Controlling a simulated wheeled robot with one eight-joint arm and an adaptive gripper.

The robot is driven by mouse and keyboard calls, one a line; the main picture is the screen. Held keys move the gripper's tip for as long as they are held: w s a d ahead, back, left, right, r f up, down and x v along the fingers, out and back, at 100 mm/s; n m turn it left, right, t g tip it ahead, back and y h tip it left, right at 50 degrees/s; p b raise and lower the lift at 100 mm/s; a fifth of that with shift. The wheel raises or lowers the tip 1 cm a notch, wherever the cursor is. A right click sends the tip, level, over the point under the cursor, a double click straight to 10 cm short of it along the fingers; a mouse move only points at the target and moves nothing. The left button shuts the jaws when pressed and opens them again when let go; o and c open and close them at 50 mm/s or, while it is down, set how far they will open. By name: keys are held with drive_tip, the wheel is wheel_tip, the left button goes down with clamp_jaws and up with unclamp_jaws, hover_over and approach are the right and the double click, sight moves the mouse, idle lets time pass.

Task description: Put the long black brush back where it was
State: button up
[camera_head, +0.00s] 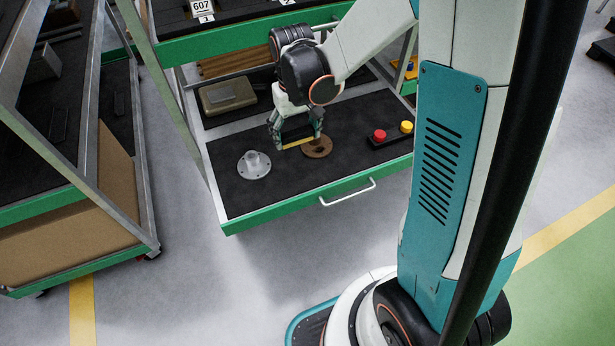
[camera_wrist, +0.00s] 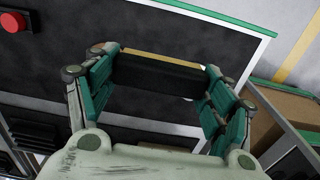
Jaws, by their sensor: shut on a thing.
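My gripper (camera_head: 297,136) points down over the open drawer (camera_head: 290,196) and is shut on the long black brush. In the wrist view the brush (camera_wrist: 158,74) lies crosswise between the two teal fingers, a black bar with a tan-yellow strip along one long edge. In the head view only the yellow strip (camera_head: 299,143) of the brush shows clearly, below the fingers. The drawer has a black mat and a green front with a pale handle. I cannot tell whether the brush touches the mat.
On the drawer mat, a grey flanged part (camera_head: 254,165) stands left of my gripper and a brown disc (camera_head: 318,148) close to its right. A shelf (camera_head: 262,20) overhangs behind. Bare mat lies toward the front.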

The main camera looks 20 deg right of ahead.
sight(298, 179)
wheel_tip(298, 179, down, 19)
drive_tip(key=b, duration=0.7)
drive_tip(key=shift+w+r, duration=0.1)
drive_tip(key=shift+r, duration=0.15)
drive_tip(key=o, duration=0.9)
drive_tip(key=shift+o, duration=0.2)
